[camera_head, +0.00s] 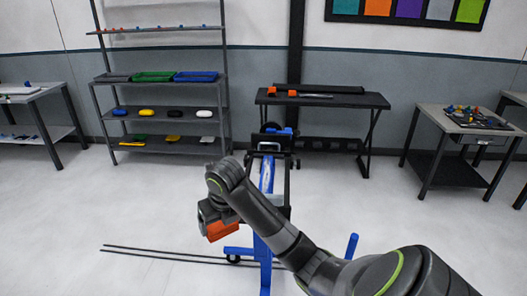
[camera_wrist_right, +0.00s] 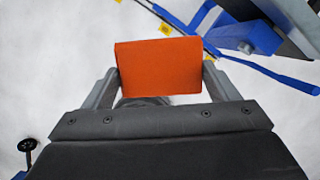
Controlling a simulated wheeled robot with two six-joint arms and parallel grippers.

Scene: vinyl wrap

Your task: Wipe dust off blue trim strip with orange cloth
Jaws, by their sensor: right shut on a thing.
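The orange cloth (camera_head: 222,230) is a folded block held in my right gripper (camera_head: 214,214). In the right wrist view the cloth (camera_wrist_right: 160,66) sits between the two fingers of the right gripper (camera_wrist_right: 160,84), which is shut on it. A blue strip with pale patches (camera_head: 267,173), which looks like the trim strip, runs along the stand in the middle of the head view. The gripper and cloth are to the left of this strip, apart from it in the picture. My right arm hides part of the stand. My left gripper is not in view.
The stand has blue legs (camera_head: 264,270) on the pale floor. Thin dark rods (camera_head: 160,252) lie at left. Behind are a shelf rack (camera_head: 165,78) with trays and colored items, and a dark table (camera_head: 335,98). A side table (camera_head: 440,140) stands at right. Floor at front left is mostly clear.

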